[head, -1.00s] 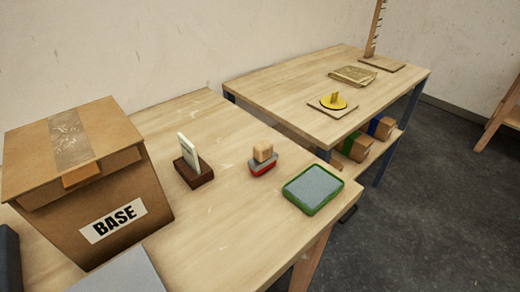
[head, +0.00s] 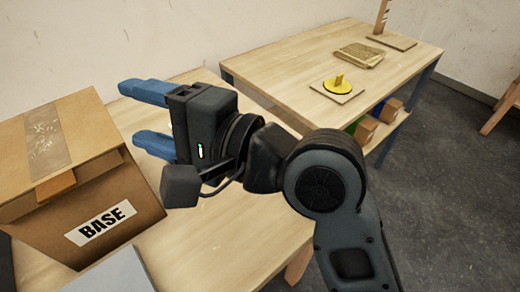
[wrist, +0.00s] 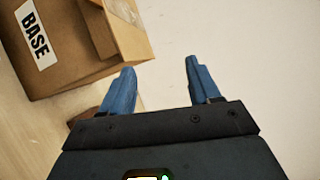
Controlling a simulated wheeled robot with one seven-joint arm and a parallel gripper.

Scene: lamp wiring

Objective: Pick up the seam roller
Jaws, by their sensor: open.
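I cannot make out a seam roller in either view now. My gripper (head: 130,112) is open and empty, its two blue fingers spread and pointing left above the near table, beside the cardboard box. In the wrist view my gripper (wrist: 159,66) has its fingers apart with only pale wall between them. My arm hides the middle of the near table in the head view. A dark brown block (wrist: 90,113) shows partly behind the left finger in the wrist view.
A cardboard box (head: 120,185) labelled BASE stands at the left of the near table (head: 215,245); it also shows in the wrist view (wrist: 75,65). The far table (head: 290,70) holds a yellow disc piece (head: 338,85) and folded brown cloth or paper (head: 358,56).

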